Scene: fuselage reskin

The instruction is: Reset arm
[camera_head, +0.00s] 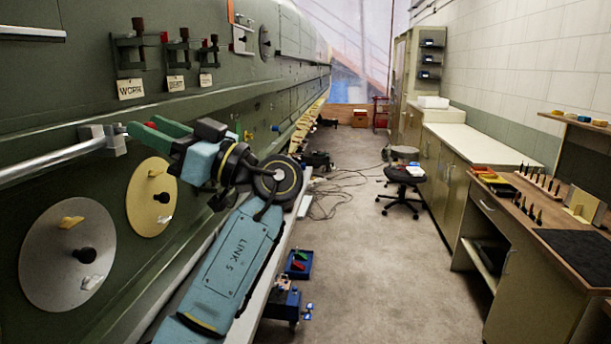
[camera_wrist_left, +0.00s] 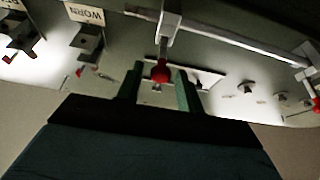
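My left gripper (camera_head: 146,125) is in the left part of the head view, raised in front of the green fuselage side, near the end bracket (camera_head: 116,140) of a silver rail. Its two green fingers also show in the left wrist view (camera_wrist_left: 158,88). They stand apart, so it is open. A red ball knob (camera_wrist_left: 160,71) shows between the fingers in that view, with gaps on both sides. I cannot tell how far beyond the fingertips it is. No object shows in its grasp. My right gripper is in neither view.
Clamps with labels such as the WORN tag (camera_head: 131,88) are on the fuselage above my gripper. Round plates (camera_head: 68,268) are on its lower side. A blue tray (camera_head: 298,264) is low beside my arm.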

